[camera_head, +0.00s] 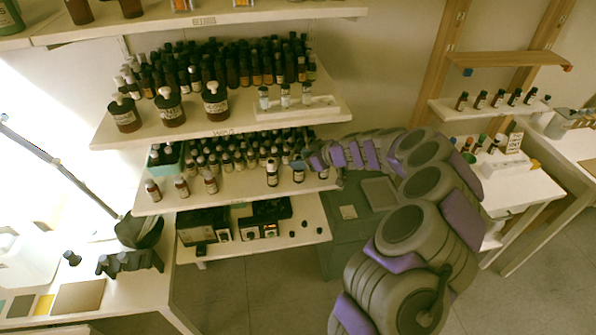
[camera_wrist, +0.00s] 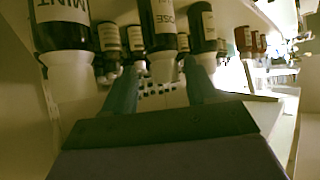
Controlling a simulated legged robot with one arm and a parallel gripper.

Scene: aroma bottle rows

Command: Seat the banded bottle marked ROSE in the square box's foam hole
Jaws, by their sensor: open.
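In the wrist view, which looks upside down, a dark bottle with a white cap and a label partly reading "OSE" (camera_wrist: 163,20) stands between the two bluish fingers of my gripper (camera_wrist: 161,88). The fingers are apart, one on each side of its cap; I cannot tell whether they touch it. A bottle labelled MINT (camera_wrist: 62,15) is to the left. In the head view my gripper (camera_head: 299,164) is at the front right of the middle shelf, over small bottles whose labels are unreadable. I cannot identify the square box or its foam hole with certainty.
Dark boxes (camera_head: 203,226) stand on the low shelf (camera_head: 312,215). Dense bottle rows fill the middle shelf (camera_head: 240,192) and the shelf above (camera_head: 225,124), which overhangs my gripper. Other dark bottles (camera_wrist: 203,25) stand close by in the wrist view. A white table (camera_head: 520,190) is at right.

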